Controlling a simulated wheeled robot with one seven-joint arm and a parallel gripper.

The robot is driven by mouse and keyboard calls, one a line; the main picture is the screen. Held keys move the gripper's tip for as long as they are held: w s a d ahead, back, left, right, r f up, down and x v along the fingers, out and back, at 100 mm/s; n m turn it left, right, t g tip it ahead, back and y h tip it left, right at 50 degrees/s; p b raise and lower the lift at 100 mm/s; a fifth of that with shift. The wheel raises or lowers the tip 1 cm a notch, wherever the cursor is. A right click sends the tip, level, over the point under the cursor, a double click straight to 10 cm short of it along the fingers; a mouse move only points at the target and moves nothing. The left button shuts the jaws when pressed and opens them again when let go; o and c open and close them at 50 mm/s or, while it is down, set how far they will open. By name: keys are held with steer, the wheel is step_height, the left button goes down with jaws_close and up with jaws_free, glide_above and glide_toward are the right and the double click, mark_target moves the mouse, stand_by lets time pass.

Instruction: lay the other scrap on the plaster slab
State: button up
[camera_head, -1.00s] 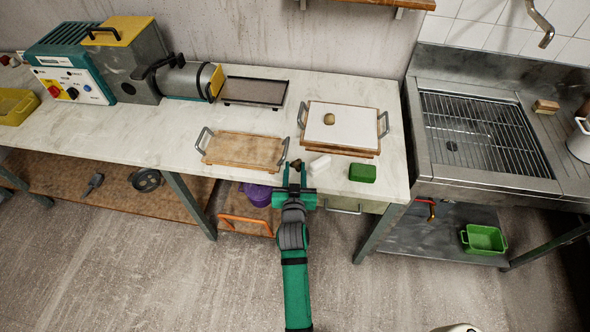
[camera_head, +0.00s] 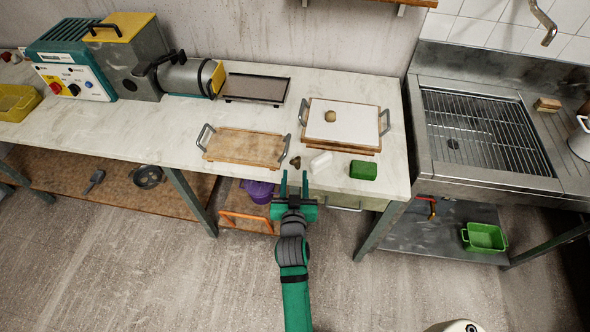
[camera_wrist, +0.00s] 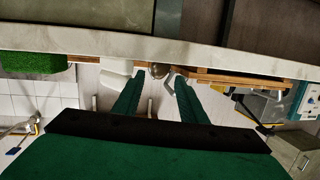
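One clay scrap (camera_head: 330,116), tan and rounded, lies on the white plaster slab (camera_head: 355,125), which sits on a wooden board with grey handles. The other scrap (camera_head: 295,162), small and dark brown, lies on the countertop near its front edge, between the empty wooden board and a white block. My gripper (camera_head: 294,177) is open and empty, just in front of this scrap at the counter's front edge, fingers pointing at it. In the wrist view the scrap (camera_wrist: 159,70) shows beyond the gap between my two green fingers, apart from them.
The white block (camera_head: 320,162) and a green sponge (camera_head: 362,170) stand close right of the scrap. The empty wooden board (camera_head: 243,148) with handles is close left. A dark tray (camera_head: 255,90) lies behind it. A sink (camera_head: 480,130) is at right.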

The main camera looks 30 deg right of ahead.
steer(key=v, duration=0.7)
